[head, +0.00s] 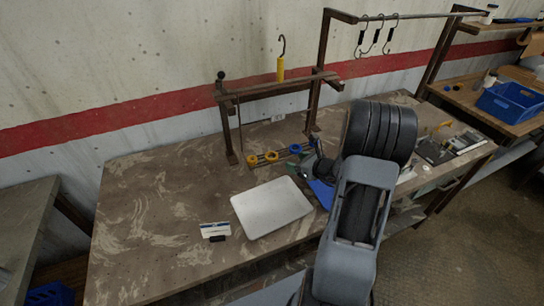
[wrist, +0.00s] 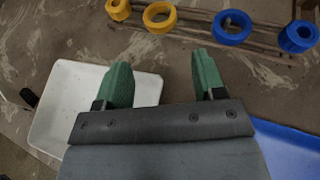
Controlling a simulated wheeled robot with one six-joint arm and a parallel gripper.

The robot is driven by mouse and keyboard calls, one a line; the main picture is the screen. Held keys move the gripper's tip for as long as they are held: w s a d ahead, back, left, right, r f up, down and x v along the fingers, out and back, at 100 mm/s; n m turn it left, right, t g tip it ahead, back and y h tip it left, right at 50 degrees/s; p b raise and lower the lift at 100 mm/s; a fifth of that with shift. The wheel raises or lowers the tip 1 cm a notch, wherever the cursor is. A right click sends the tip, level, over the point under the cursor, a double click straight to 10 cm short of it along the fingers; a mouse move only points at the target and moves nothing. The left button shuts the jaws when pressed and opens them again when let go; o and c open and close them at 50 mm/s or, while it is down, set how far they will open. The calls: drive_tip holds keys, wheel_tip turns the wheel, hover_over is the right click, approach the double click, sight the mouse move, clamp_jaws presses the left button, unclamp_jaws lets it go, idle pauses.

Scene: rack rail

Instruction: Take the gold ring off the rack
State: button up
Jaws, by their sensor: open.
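Two gold rings show on the low rack rails: one (head: 252,160) at the left end and one (head: 271,156) beside it. In the wrist view the first gold ring (wrist: 118,9) is cut by the top edge and the second gold ring (wrist: 160,16) lies flat over the rails. Two blue rings (wrist: 231,27) (wrist: 298,36) sit farther right along them. My gripper (wrist: 163,76) has its green fingers apart with nothing between them. The rings lie beyond its fingertips, not touching them. In the head view my arm partly covers the gripper.
A white tray (head: 271,209) lies in front of the rack, and a blue tray (head: 321,193) is by my gripper. A wooden frame (head: 276,86) with a yellow-handled hook (head: 280,68) stands behind the rings. A small card (head: 214,229) lies left of the tray. The table's left part is clear.

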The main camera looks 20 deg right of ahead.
drive_tip(key=p, duration=0.1)
approach(268, 156)
drive_tip(key=shift+w, duration=0.85)
drive_tip(key=p+x, duration=0.2)
drive_tip(key=x, duration=0.3)
drive_tip(key=shift+s+a, duration=0.1)
drive_tip(key=shift+a+f, duration=0.1)
drive_tip(key=shift+f, duration=0.1)
